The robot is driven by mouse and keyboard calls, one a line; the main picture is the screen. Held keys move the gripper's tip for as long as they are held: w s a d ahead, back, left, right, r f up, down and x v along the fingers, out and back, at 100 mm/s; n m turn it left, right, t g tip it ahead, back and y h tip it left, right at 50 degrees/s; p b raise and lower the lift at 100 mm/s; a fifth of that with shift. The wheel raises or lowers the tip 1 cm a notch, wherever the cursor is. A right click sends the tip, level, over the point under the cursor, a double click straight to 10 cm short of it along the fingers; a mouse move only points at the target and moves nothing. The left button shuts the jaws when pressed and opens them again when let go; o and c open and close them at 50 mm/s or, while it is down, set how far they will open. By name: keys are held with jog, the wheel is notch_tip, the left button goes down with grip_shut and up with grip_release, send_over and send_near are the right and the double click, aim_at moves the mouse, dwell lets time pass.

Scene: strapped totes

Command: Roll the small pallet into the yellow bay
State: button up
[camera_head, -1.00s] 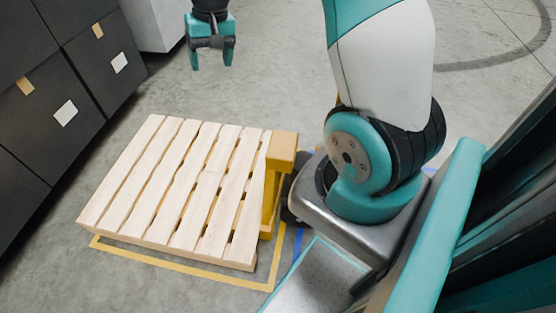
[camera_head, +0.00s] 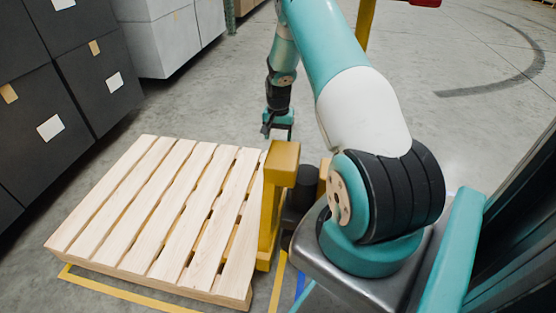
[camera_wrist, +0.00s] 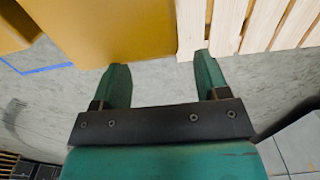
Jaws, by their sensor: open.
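The small wooden pallet (camera_head: 160,210) lies flat in the head view, with pale slats. A yellow upright post with a block top (camera_head: 282,165) stands at its right edge. My gripper (camera_head: 278,132) is just beyond the post and the pallet's far right corner. In the wrist view my gripper (camera_wrist: 160,63) is open, with nothing between its fingers. The yellow post (camera_wrist: 105,25) and pallet slats (camera_wrist: 270,22) lie ahead of the fingertips. Yellow floor lines (camera_head: 125,293) run along the pallet's near and right sides; the pallet hides any others.
Dark stacked totes (camera_head: 95,75) with white labels stand at the left. Grey totes (camera_head: 165,40) stand behind them. A blue floor line (camera_head: 301,284) lies right of the yellow one. The floor beyond the pallet is clear. A yellow pole (camera_head: 365,22) rises at the back.

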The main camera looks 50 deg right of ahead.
notch_tip(320, 180, down, 10)
jog(key=shift+r+b, duration=0.25)
jog(key=shift+b, duration=0.95)
